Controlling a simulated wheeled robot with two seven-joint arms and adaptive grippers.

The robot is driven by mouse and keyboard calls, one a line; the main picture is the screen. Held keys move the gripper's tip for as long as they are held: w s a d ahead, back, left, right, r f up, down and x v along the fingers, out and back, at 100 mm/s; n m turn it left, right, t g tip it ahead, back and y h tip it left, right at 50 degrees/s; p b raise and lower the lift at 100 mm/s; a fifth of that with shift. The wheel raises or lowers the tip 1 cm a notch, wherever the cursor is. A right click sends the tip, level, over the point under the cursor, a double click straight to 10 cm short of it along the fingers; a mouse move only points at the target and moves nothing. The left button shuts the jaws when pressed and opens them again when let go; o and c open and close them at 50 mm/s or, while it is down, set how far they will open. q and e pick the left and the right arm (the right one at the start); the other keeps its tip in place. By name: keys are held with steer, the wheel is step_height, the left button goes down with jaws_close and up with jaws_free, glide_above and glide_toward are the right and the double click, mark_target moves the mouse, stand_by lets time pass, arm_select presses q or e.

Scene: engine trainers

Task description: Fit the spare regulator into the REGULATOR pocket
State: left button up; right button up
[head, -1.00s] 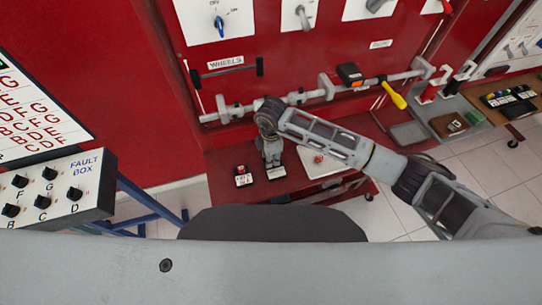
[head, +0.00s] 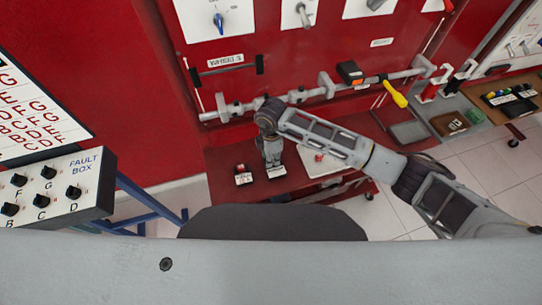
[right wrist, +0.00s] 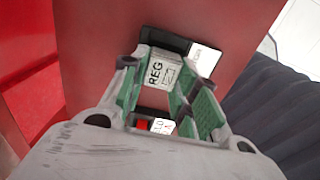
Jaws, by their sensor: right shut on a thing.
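The spare regulator (right wrist: 158,70) is a pale block marked REG, seen in the right wrist view. My right gripper (right wrist: 178,92) is shut on it, with green pads at its sides. In the head view this gripper (head: 271,158) points down over the red bench. A black holder (right wrist: 164,39) with a white label lies right at the block's far end; it also shows below the gripper in the head view (head: 276,172). I cannot read its label, nor tell whether the block is inside it or just above. My left gripper is out of view.
A small labelled unit with a red top (head: 243,174) stands left of the gripper on the red bench (head: 222,160). A white plate with a red button (head: 318,160) lies to the right.

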steer(key=shift+f, duration=0.45)
stand_by(0.6)
steer(key=o, duration=1.1)
steer(key=o, duration=0.5)
steer(key=shift+c, duration=0.2)
steer(key=shift+r, duration=0.15)
steer(key=shift+r+p, duration=2.7)
steer(key=shift+r, duration=1.2)
steer(key=shift+f, duration=0.1)
